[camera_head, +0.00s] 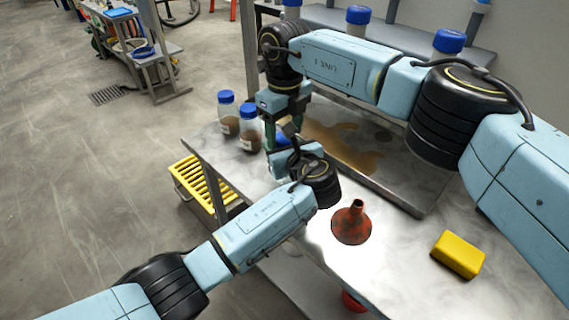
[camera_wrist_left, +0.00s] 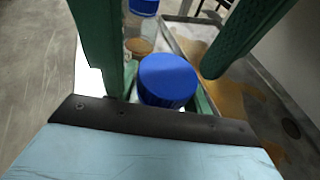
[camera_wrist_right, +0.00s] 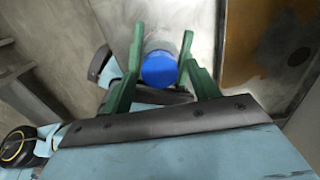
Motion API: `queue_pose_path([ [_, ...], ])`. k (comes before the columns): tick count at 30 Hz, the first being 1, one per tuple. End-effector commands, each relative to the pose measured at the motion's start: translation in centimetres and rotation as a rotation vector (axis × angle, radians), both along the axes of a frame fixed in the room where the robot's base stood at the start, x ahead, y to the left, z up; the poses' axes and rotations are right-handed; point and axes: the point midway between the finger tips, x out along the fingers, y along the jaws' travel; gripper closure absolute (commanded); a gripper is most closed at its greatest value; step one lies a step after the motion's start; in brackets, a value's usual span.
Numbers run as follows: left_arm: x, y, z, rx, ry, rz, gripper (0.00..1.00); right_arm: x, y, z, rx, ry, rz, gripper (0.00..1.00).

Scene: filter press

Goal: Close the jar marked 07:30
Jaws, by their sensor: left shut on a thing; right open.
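A blue lid (camera_head: 282,140) shows between my grippers at the table's left side; most of what is under it is hidden. In the left wrist view the round blue lid (camera_wrist_left: 167,80) sits between green fingers. My left gripper (camera_head: 283,150) is shut, apparently on the jar below this lid, coming in from the side. My right gripper (camera_head: 284,127) reaches down from above, open, its fingers on either side of the lid. In the right wrist view the blue lid (camera_wrist_right: 159,69) lies between these spread fingers, with clear jar glass (camera_wrist_right: 165,40) beyond. I cannot read the marking or tell how the lid is seated.
Two blue-lidded jars with brown contents, one (camera_head: 228,113) and another (camera_head: 249,128), stand close to the left of my grippers. A stained metal tray (camera_head: 400,190) lies behind. A red funnel (camera_head: 351,224) and yellow block (camera_head: 458,254) are to the right.

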Motion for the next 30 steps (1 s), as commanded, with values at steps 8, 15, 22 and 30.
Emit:
queue_pose_path([
  [8, -0.01, 0.01, -0.01, 0.000, 0.000, 0.000, 1.00, -0.01, 0.01, -0.36, -0.001, -0.001, 0.001, 0.40],
  [15, 0.00, 0.01, -0.01, 0.000, 0.000, 0.000, 1.00, -0.02, 0.02, -0.34, 0.000, 0.000, 0.001, 0.62],
  [22, 0.00, 0.01, -0.01, 0.000, 0.000, 0.000, 1.00, -0.01, 0.03, -0.32, 0.000, 0.000, 0.000, 0.86],
  [30, 0.00, 0.01, -0.01, 0.000, 0.000, 0.000, 1.00, -0.02, 0.02, -0.33, 0.000, 0.000, -0.134, 0.86],
])
